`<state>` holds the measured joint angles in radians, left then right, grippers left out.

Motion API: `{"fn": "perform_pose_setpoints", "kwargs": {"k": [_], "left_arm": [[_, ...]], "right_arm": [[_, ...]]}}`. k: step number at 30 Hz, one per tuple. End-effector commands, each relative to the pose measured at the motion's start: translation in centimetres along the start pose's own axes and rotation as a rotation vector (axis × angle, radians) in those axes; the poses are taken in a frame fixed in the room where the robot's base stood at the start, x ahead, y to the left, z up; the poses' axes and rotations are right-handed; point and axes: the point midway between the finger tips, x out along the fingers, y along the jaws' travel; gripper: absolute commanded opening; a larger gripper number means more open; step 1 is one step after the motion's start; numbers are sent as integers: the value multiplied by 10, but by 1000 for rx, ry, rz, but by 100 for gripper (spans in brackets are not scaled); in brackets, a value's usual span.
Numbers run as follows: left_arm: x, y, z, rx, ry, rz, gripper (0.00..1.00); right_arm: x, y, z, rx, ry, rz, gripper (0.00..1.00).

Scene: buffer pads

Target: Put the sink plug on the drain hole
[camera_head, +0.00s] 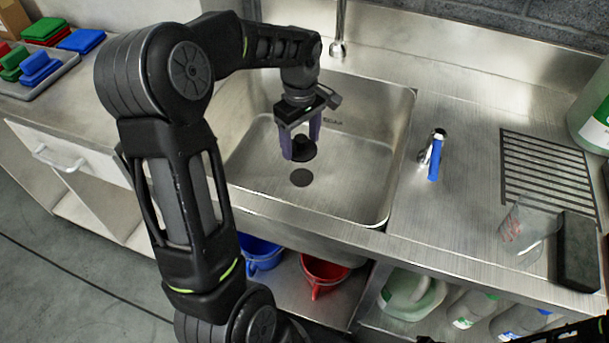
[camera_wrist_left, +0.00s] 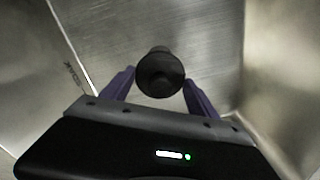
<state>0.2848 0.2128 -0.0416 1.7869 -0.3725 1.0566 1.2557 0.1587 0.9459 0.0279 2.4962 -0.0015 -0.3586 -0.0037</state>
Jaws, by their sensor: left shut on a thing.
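The black round sink plug (camera_head: 303,152) is held between the purple fingers of my left gripper (camera_head: 301,143), inside the steel sink basin. In the left wrist view the plug (camera_wrist_left: 160,72) sits between the fingertips of the left gripper (camera_wrist_left: 160,88), which are shut on it. The drain hole (camera_head: 301,177) shows as a dark disc on the basin floor, just below the plug in the head view, with bare steel between them. The plug appears to be above the floor. I cannot make out the drain hole in the left wrist view. My right gripper is not seen.
The sink basin (camera_head: 371,128) has raised steel walls around the gripper. A faucet (camera_head: 338,46) stands behind it. A blue-handled item (camera_head: 435,158), a clear glass (camera_head: 527,231) and a dark block (camera_head: 578,252) are on the right counter. A tray (camera_head: 50,82) with coloured pads is left.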

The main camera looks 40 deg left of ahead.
Motion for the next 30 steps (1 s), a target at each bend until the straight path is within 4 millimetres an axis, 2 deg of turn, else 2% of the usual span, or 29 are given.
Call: {"fn": "perform_pose_setpoints", "kwargs": {"k": [5, 13, 16, 25, 30], "left_arm": [[11, 0, 0, 2, -1, -2, 28], [57, 0, 1, 3, -1, -3, 27], [63, 0, 0, 4, 0, 0, 27], [65, 0, 0, 4, 0, 0, 27], [86, 0, 1, 2, -2, -3, 27]], "right_arm": [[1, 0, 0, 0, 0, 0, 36], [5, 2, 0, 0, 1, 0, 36], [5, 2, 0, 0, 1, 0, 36], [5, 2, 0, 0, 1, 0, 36], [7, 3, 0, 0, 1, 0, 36]]}}
